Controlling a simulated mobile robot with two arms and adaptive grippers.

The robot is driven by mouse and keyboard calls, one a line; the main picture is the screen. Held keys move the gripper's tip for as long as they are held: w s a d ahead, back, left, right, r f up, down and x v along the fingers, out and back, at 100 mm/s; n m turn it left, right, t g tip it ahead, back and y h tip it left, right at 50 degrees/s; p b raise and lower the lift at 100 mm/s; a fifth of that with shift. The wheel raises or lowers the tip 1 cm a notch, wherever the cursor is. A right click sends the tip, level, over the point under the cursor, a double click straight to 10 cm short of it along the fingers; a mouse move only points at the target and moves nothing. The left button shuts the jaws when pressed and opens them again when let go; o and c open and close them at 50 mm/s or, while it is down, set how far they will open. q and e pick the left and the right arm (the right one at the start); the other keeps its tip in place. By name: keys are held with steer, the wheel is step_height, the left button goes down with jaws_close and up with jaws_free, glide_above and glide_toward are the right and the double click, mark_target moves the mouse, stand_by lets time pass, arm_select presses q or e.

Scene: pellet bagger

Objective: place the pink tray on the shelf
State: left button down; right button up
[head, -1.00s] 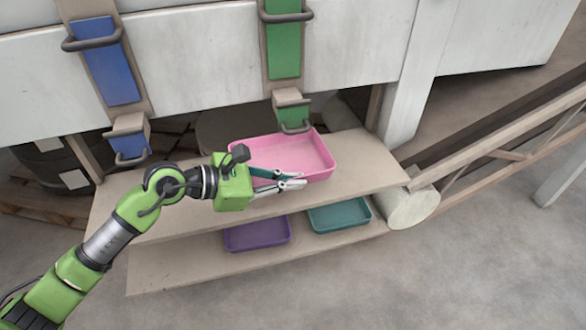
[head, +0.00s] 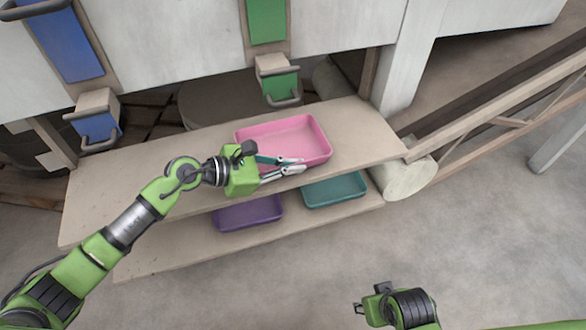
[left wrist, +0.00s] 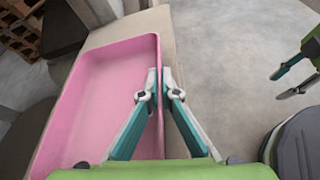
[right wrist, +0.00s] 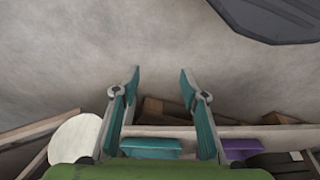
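The pink tray (head: 300,135) is over the upper shelf board (head: 365,140), under the green chute, and looks level. I cannot tell whether it rests fully on the board. My left gripper (head: 302,164) is at its near long side. In the left wrist view, the fingers (left wrist: 160,80) are closed on the rim of the pink tray (left wrist: 105,85), one on each side of the wall. My right gripper (head: 360,306) is apart, low in the head view. In the right wrist view its fingers (right wrist: 160,78) are spread and empty, above the floor.
The lower shelf (head: 180,255) holds a purple tray (head: 248,213) and a teal tray (head: 335,190). A green chute (head: 278,82) and a blue chute (head: 98,120) hang above. The upper board is bare left of the pink tray. A wooden rail (head: 490,115) runs at right.

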arm_select(q)
steer(key=shift+f, duration=0.4)
arm_select(e)
steer(key=shift+r, duration=0.4)
arm_select(q)
steer(key=shift+f, duration=0.1)
steer(key=c, duration=2.3)
jaws_free()
arm_select(e)
steer(key=shift+w+r, duration=0.1)
steer(key=shift+r, duration=0.3)
arm_select(q)
steer(key=shift+a+r, duration=0.1)
steer(key=shift+r, duration=0.1)
steer(key=v, duration=1.1)
steer(key=shift+s+a+r, duration=0.15)
steer(key=shift+s+a, duration=0.05)
steer(key=shift+a, duration=0.15)
arm_select(e)
steer(key=shift+f, duration=0.3)
